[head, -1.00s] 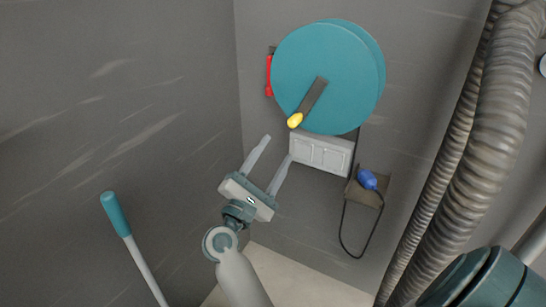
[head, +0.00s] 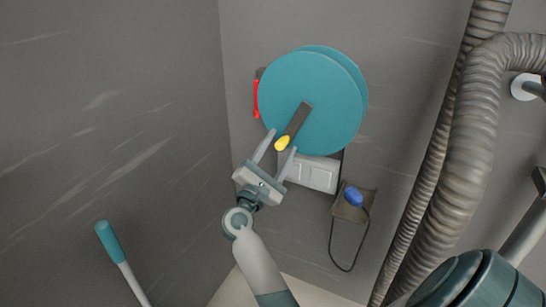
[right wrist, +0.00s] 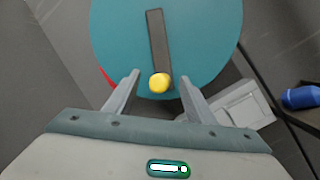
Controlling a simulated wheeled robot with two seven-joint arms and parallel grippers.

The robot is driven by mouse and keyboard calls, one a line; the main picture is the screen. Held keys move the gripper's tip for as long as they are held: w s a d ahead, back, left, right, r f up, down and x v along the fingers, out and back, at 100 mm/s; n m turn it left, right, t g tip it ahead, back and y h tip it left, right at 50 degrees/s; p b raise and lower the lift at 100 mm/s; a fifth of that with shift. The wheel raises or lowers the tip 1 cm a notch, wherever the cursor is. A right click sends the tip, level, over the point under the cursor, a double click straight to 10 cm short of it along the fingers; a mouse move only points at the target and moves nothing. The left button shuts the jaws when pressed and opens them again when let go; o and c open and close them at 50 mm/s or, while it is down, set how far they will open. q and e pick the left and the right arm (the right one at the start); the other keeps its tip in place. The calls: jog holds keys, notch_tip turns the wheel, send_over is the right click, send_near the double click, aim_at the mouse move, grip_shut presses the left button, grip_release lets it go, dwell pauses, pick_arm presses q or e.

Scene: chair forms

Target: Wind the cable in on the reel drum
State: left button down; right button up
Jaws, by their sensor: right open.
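The teal reel drum (head: 325,95) is mounted on the wall; it fills the top of the right wrist view (right wrist: 205,35). A dark crank arm (head: 299,119) runs down its face to a yellow knob (head: 282,143). My right gripper (head: 281,142) is open, with its fingers to either side of the yellow knob; in the right wrist view the knob (right wrist: 159,83) shows between the fingertips. Whether they touch it I cannot tell. The black cable (head: 331,245) hangs in a loop below the drum, by a blue plug (head: 353,196) on a brown bracket (head: 350,212). My left gripper is not in view.
A red lever (head: 256,98) sits at the drum's left edge. A pale wall box (head: 318,175) is just below the drum. Ribbed grey hoses (head: 470,130) run down the right side. A teal-handled pole (head: 112,243) stands at the lower left.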

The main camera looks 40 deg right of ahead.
jog(key=shift+w+d+r, duration=0.2)
jog(key=shift+d+r, duration=0.05)
jog(key=shift+d, duration=0.35)
jog(key=c, duration=0.7)
jog(key=shift+o, duration=0.2)
jog(key=o, duration=0.4)
jog(key=shift+s+d+f+b, duration=0.1)
jog(key=shift+s+d+f, duration=0.15)
jog(key=shift+s, duration=0.45)
jog(key=shift+s+d+f+b, duration=0.15)
jog(key=shift+s+d, duration=0.2)
jog(key=shift+s, duration=0.35)
jog(key=shift+s+d+f+b, duration=0.1)
jog(key=shift+s+d+f, duration=0.15)
jog(key=shift+s, duration=0.45)
